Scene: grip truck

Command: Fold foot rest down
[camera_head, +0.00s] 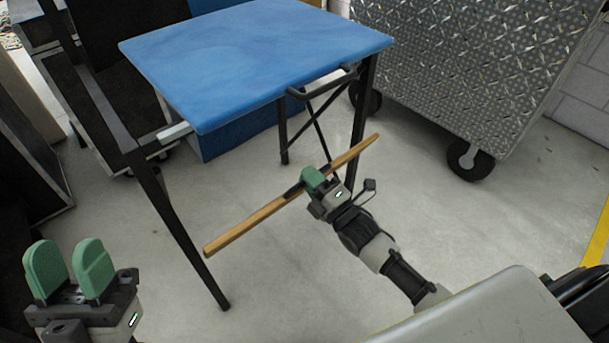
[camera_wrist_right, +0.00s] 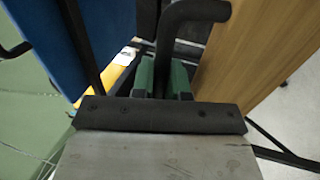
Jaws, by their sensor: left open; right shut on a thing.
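The foot rest is a long wooden slat (camera_head: 245,226) in front of the tall chair with a blue seat (camera_head: 260,50). In the head view it shows edge-on, running diagonally from lower left to upper right. My right gripper (camera_head: 313,180) is at the middle of the slat. In the right wrist view its green fingers (camera_wrist_right: 162,78) are shut around a black bent bar (camera_wrist_right: 185,17), beside the slat's broad wooden face (camera_wrist_right: 250,50). How the bar joins the slat is partly hidden. My left gripper (camera_head: 67,255) is open and empty at lower left, apart from the chair.
The chair's black front leg (camera_head: 178,230) stands between my left gripper and the foot rest. A black handle-like bar (camera_head: 322,84) sits at the seat's front edge. A wheeled diamond-plate cart (camera_head: 470,75) stands at upper right. The floor around the slat is clear.

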